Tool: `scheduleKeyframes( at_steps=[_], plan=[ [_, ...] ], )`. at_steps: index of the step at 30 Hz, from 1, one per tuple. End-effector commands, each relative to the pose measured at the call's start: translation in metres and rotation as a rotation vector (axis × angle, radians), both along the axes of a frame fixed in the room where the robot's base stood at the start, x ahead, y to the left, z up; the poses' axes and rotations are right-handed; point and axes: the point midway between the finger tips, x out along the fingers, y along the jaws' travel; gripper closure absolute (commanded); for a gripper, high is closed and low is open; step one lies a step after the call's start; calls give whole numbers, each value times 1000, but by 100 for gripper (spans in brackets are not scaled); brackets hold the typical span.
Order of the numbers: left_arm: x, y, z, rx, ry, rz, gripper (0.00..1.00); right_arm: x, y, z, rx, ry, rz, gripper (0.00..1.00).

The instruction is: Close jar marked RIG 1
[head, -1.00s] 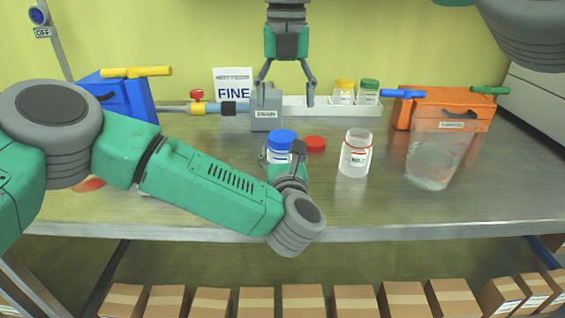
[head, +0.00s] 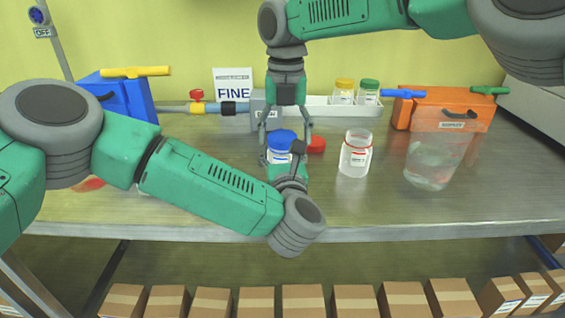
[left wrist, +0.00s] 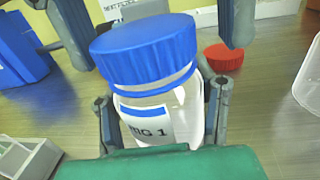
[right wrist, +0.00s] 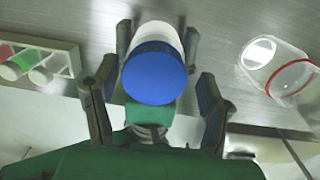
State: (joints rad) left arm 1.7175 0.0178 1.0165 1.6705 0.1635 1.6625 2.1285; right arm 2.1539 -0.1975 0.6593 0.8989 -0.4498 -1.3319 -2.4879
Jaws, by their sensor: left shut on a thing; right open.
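The jar marked RIG 1 (left wrist: 150,120) stands upright on the bench, with a blue lid (left wrist: 143,48) on its mouth. A thin blue ring shows under the lid; I cannot tell whether the lid is screwed tight. My left gripper (left wrist: 163,120) is shut around the jar's body from the front. In the head view the jar's lid (head: 281,139) lies between the fingers of my right gripper (head: 285,143), which points down from above and is open. The right wrist view shows the lid's top (right wrist: 153,78) between the spread fingers, with gaps at both sides.
A red lid (head: 316,145) lies just right of the jar. An open clear jar with a red ring (head: 355,158) stands farther right, beside a clear vessel (head: 433,165) under an orange reactor (head: 445,108). A grey drain block (head: 263,104) and a white tray (head: 320,108) stand behind.

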Motion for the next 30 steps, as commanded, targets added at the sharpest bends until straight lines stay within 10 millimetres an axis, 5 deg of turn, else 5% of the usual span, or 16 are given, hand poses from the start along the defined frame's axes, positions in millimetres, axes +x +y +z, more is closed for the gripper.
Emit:
scheduleKeyframes(
  at_steps=[4,9,17,30],
  plan=[
    [-1,-1,-1,1,3,-2,100,0,0,0,0,0,0,33],
    [0,0,-2,1,2,-1,100,0,-1,0,-2,0,-1,85],
    [0,2,-1,1,2,4,100,0,-3,0,-7,-2,-113,86],
    [2,5,-2,2,2,12,100,-4,-2,0,-16,-4,-1162,86]
  ],
)
